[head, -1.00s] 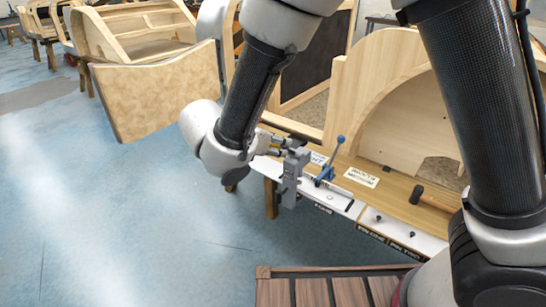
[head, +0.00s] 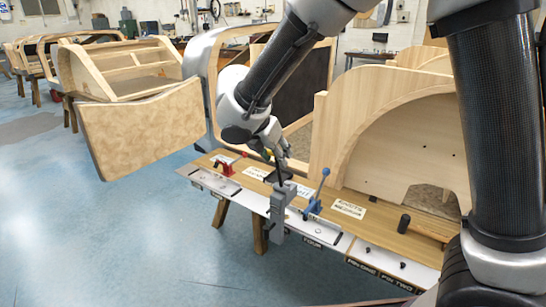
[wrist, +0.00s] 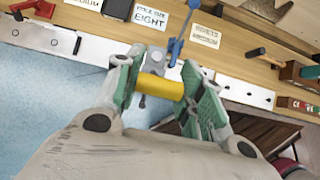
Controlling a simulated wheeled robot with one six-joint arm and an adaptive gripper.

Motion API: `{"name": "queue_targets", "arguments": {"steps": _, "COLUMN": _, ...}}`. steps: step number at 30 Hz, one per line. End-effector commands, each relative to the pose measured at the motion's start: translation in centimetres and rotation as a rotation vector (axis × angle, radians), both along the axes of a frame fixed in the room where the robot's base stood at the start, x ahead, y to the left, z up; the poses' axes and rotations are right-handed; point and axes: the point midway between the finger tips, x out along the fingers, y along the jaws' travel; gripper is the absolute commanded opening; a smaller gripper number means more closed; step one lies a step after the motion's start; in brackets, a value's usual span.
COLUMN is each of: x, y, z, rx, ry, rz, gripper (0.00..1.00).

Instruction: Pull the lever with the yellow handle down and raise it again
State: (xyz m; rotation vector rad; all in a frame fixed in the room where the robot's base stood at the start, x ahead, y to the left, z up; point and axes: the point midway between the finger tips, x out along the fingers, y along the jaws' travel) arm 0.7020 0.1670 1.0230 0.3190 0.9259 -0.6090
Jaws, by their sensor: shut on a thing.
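The yellow handle (wrist: 160,87) is a short cylinder lying crosswise between my gripper's green-padded fingers (wrist: 165,92) in the wrist view. My gripper is shut on it, with a finger at each end. In the head view my gripper (head: 277,152) is above the lever's grey mount (head: 279,209), which is fixed at the bench's front edge. A dark bar rises from the mount towards my gripper. The handle is mostly hidden by my gripper there, with only a small yellow spot showing.
A blue-handled lever (head: 317,193) stands close to the right of the grey mount. A red clamp (head: 228,166) is to the left. A hammer (head: 424,227) lies on the bench further right. Wooden body frames (head: 400,130) stand behind; open blue floor lies in front.

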Motion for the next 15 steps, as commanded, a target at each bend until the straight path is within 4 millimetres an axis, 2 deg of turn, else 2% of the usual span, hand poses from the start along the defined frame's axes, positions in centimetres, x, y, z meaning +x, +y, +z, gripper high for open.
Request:
{"name": "queue_targets", "arguments": {"steps": 13, "x": 0.21, "y": -0.27, "z": 0.08, "rx": -0.004, "ry": -0.002, "rz": -0.003, "gripper": 0.00}}
{"name": "queue_targets", "arguments": {"steps": 14, "x": 0.21, "y": -0.27, "z": 0.08, "rx": -0.005, "ry": -0.001, "rz": -0.003, "gripper": 0.40}}
{"name": "queue_targets", "arguments": {"steps": 15, "x": 0.22, "y": -0.26, "z": 0.08, "rx": -0.004, "ry": -0.002, "rz": -0.002, "gripper": 0.47}}
